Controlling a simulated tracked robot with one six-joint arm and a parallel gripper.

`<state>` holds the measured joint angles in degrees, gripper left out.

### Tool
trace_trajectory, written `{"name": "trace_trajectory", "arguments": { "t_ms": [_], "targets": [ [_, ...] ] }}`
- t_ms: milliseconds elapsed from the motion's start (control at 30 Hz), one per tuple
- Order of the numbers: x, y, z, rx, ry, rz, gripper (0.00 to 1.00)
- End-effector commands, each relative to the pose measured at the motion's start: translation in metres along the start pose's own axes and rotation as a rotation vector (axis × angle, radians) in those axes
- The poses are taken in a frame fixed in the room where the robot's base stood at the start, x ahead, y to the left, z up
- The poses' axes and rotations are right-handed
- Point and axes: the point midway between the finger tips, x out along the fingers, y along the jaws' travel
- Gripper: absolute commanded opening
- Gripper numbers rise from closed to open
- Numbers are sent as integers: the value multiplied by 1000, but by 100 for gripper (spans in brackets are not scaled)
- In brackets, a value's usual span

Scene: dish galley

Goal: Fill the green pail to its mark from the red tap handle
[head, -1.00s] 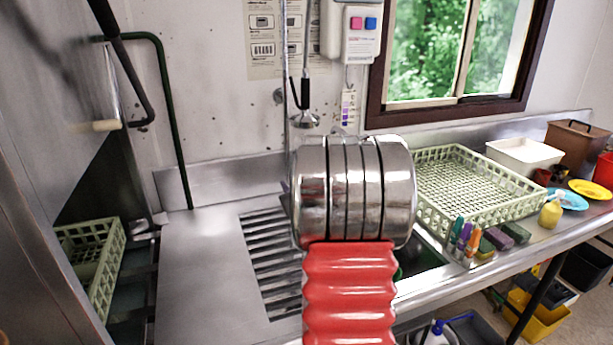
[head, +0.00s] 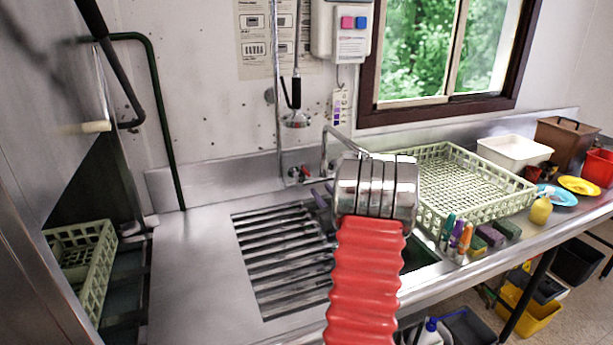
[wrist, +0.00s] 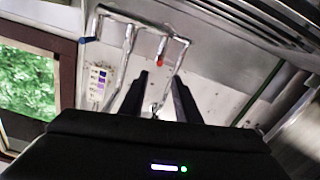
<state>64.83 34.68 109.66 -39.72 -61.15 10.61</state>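The tap (head: 338,145) stands on the back wall of the sink bench, with its small red handle (head: 303,172) at the left end. In the wrist view the red handle (wrist: 160,62) appears just beyond my fingertips, between their lines. My gripper (wrist: 160,78) shows there as two dark fingers, apart, with nothing seen between them. In the head view my gripper is mostly hidden by my own arm. I cannot make out the green pail for sure; a dark green patch shows beside my arm at the sink, and its mark is not visible.
A slatted drainer (head: 285,260) lies left of the sink. A pale green dish rack (head: 455,190) fills the bench on the right, with bottles and sponges (head: 480,238) before it. A spray head (head: 296,118) hangs above the tap. The left steel bench (head: 190,270) is clear.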

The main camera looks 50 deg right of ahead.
Motion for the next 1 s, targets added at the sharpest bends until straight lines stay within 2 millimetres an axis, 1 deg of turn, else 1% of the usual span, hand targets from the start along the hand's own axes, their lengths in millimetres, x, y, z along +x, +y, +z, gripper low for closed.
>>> {"name": "trace_trajectory", "arguments": {
  "t_ms": [167, 700, 1000],
  "targets": [
    [15, -1, 0, 0, 0, -2, 30],
    [88, -1, 0, 0, 0, -2, 30],
    [124, -2, 0, 0, 1, -2, 30]
  ]
}}
